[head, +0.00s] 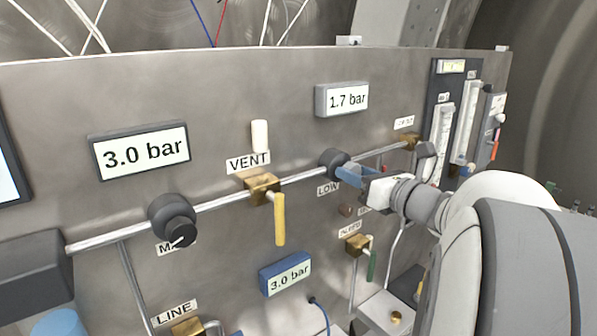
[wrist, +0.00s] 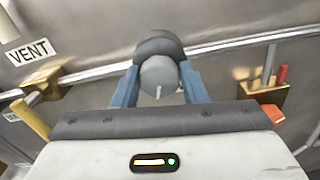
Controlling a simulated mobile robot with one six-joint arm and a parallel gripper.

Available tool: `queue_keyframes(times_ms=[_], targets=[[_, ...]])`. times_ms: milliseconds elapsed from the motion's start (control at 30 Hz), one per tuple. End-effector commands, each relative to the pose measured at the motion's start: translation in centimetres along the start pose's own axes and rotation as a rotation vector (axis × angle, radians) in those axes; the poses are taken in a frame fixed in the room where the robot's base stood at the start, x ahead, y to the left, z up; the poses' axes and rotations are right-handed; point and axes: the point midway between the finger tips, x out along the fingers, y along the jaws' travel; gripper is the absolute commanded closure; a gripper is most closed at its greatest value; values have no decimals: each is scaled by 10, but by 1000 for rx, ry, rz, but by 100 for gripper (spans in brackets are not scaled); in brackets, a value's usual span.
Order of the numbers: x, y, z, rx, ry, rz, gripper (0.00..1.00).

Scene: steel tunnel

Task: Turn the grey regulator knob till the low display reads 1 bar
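The grey regulator knob (wrist: 160,76) sits on the pipe above the LOW label (head: 327,189). In the wrist view it lies between the two blue fingers of my gripper (wrist: 160,84), which press on its left and right sides. A white mark on its face points down. In the head view my gripper (head: 358,175) reaches in from the right, and its fingers partly hide the knob (head: 332,159). The display (head: 347,100) above it reads 1.7 bar.
A larger display (head: 140,150) at left reads 3.0 bar, above another dark knob (head: 172,220). A brass VENT valve (head: 262,189) with a yellow handle (head: 280,220) is left of my gripper. A blue display (head: 285,274) below reads 3.0 bar. Flow tubes (head: 466,120) stand at right.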

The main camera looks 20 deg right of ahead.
Motion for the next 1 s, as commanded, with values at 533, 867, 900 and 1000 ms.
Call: queue_keyframes(times_ms=[533, 867, 900, 1000], targets=[[-1, -2, -1, -25, -2, -5, 85], [-1, -2, -6, -217, -3, -5, 85], [-1, -2, -7, -251, -3, -5, 85], [-1, -2, -8, -341, -3, -4, 85]])
